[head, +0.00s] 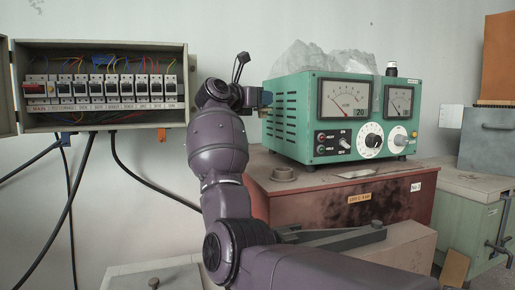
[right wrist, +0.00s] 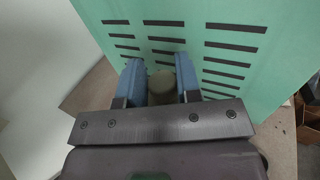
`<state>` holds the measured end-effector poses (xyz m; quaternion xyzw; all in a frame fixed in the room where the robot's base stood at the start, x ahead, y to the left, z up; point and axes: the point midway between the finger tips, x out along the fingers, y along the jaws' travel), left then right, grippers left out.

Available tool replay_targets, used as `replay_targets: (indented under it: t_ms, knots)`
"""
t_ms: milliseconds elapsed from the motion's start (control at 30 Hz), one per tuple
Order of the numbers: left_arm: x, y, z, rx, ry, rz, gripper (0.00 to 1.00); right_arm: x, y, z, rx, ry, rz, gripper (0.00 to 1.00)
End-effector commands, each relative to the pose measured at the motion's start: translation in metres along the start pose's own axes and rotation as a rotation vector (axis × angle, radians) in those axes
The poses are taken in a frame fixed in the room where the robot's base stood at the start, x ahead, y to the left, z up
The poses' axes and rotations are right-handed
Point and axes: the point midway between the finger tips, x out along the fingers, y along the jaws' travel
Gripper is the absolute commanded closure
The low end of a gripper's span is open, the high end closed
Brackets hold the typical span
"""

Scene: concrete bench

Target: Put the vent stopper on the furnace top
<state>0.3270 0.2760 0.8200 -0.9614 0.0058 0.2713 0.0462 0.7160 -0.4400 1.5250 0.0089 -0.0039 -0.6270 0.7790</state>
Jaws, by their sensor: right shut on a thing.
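My right gripper (head: 265,99) is raised in front of the left side of the green meter box, above the furnace's left part. In the right wrist view its two blue fingers (right wrist: 162,84) are shut on the vent stopper (right wrist: 162,88), a dull olive-brown round piece. In the head view the stopper is mostly hidden by the gripper. The furnace (head: 330,205) is a worn red-brown box with a grey top. My left gripper is not in view.
The green meter box (head: 300,115) stands on the furnace top, close behind and right of the gripper. An open fuse box (head: 100,100) with hanging black cables is on the left wall. A green chest (head: 470,205) stands at right.

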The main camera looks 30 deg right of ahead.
Motion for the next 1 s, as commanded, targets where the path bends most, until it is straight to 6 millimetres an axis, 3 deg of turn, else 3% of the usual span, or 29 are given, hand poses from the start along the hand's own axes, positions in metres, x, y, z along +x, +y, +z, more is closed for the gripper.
replay_targets:
  t_ms: [200, 400, 667, 1000]
  knots:
    - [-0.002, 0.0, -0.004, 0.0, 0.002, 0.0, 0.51, 0.0, -0.001, -0.048, -0.003, 0.0, 0.0, 1.0]
    - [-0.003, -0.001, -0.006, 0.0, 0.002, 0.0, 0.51, 0.0, -0.002, -0.081, -0.001, -0.001, 0.001, 1.0]
    - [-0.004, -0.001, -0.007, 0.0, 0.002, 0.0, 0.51, 0.0, -0.002, -0.097, 0.0, -0.001, 0.001, 1.0]
    - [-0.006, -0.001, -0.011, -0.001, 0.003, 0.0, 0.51, 0.0, -0.002, -0.135, 0.0, -0.001, 0.001, 1.0]
